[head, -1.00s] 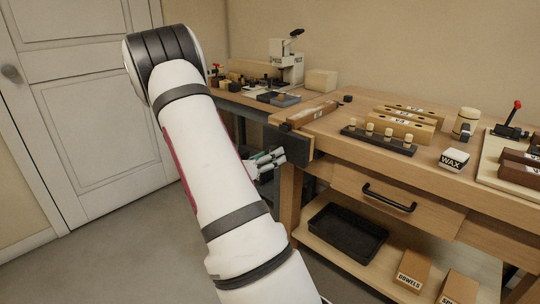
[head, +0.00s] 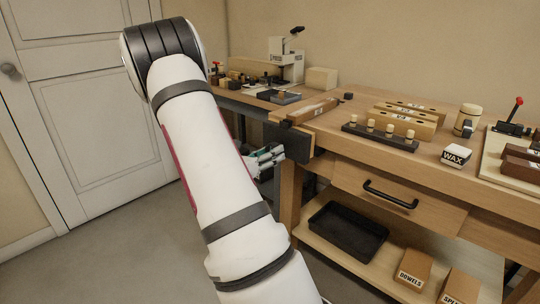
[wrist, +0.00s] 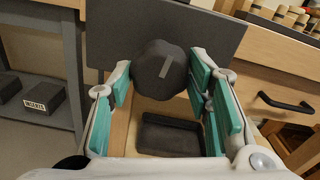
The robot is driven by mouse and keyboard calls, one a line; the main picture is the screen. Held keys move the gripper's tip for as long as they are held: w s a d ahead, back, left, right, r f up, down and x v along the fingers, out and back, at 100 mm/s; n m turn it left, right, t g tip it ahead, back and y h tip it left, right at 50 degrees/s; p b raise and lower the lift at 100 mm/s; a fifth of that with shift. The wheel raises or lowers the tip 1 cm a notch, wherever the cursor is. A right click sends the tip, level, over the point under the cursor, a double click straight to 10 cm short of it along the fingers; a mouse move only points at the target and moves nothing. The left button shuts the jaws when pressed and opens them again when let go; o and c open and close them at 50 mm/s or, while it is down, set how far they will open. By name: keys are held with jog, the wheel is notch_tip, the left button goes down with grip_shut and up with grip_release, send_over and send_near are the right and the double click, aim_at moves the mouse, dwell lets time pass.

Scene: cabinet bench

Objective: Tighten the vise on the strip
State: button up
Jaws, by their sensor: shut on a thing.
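The vise is at the left end of the bench, with a dark jaw plate (head: 290,142) facing outward. In the wrist view the plate (wrist: 215,28) fills the top, with a dark round knob (wrist: 152,62) in front of it. The knob has a pale grey line, tilted a little from upright. My gripper (wrist: 162,76) has its teal pads on both sides of the knob and is shut on it. In the head view my gripper (head: 266,160) is partly hidden by my arm. A brown wooden strip (head: 314,109) lies at the bench top beside the vise; its clamped part cannot be seen.
On the bench are a dark peg rack (head: 380,138), wooden blocks (head: 405,118) and a wax block (head: 456,157). Below are a drawer handle (head: 390,195), a black tray (head: 347,234) and a dowels box (head: 413,270). Another bench stands behind to the left.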

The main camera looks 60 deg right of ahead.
jog(key=shift+m+b, duration=0.85)
jog(key=shift+m, duration=0.25)
jog(key=shift+d+m+b, duration=0.1)
jog(key=shift+m+b, duration=2)
jog(key=shift+b, duration=0.3)
jog(key=shift+m+b, duration=2)
jog(key=shift+b, duration=0.7)
jog(key=m, duration=0.4)
jog(key=shift+d, duration=0.1)
